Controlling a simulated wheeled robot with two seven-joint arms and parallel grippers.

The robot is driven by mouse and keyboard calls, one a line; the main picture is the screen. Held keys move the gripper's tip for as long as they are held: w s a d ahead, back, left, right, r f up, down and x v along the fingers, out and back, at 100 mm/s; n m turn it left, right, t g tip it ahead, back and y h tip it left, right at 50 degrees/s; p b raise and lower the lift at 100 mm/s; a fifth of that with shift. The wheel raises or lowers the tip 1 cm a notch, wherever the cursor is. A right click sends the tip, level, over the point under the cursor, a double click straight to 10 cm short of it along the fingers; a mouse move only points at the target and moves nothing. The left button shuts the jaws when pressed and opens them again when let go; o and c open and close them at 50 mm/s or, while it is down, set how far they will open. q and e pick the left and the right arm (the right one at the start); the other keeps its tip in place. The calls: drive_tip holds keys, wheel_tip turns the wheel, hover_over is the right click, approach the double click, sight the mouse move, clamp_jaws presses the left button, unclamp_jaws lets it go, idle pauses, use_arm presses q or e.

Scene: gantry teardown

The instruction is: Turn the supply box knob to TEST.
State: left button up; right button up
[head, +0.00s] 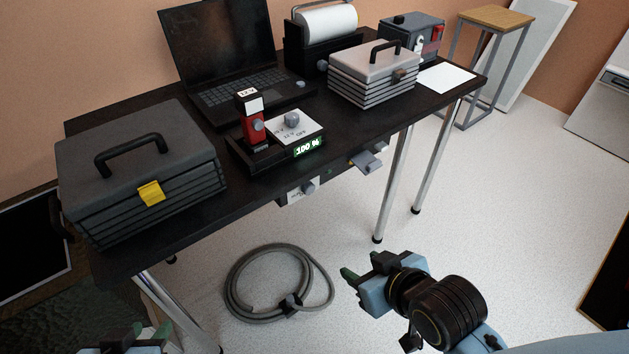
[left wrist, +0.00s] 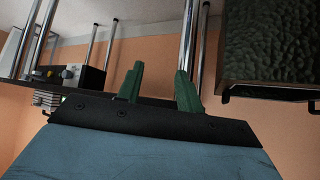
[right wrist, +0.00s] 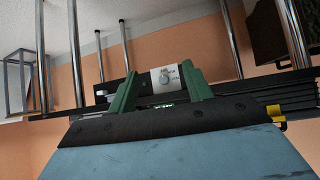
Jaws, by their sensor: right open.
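A small box with a white dial panel and grey knob (head: 309,188) hangs under the table's front edge; its lettering is too small to read, so I cannot tell the knob's setting. In the right wrist view, a white panel with a round knob (right wrist: 165,79) shows between the fingertips, well beyond them. On the table, a black unit with another dial knob (head: 292,119) has a green "100 %" display (head: 308,147). My right gripper (head: 364,272) is open and empty, in front of the table. My left gripper (head: 130,340) is partly cut off at bottom left; its fingers (left wrist: 159,88) are apart and empty.
A grey toolbox (head: 130,205), laptop (head: 225,60), paper roll (head: 327,22) and silver case (head: 372,75) stand on the black table. A grey bracket (head: 368,162) juts from its front edge.

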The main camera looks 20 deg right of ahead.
wheel_tip(320, 180, down, 2)
drive_tip(key=s+g+p, duration=0.2)
drive_tip(key=p, duration=0.1)
use_arm(q)
drive_tip(key=s+a+f+g+y, duration=0.1)
drive_tip(key=s+a+f+g, duration=0.15)
drive_tip(key=f, duration=0.55)
drive_tip(key=s+a+f+g+y, duration=0.1)
drive_tip(key=s+a+f+g, duration=0.1)
drive_tip(key=s+a+f, duration=0.35)
drive_tip(key=s+a+f+g+y, duration=0.1)
drive_tip(key=s+f+g, duration=0.1)
drive_tip(key=f, duration=0.8)
use_arm(e)
drive_tip(key=m+t+y, duration=0.1)
drive_tip(key=t+y, duration=0.3)
drive_tip(key=t, duration=0.5)
approach(311, 191)
drive_tip(key=b+x, duration=0.3)
drive_tip(key=x, duration=0.4)
use_arm(q)
drive_tip(key=w+d+r+h, duration=0.1)
drive_tip(key=d+r, duration=0.3)
drive_tip(key=r, duration=0.4)
drive_tip(key=shift+w+r+b, duration=0.3)
drive_tip(key=shift+w, duration=0.45)
use_arm(e)
drive_tip(key=shift+x, duration=0.85)
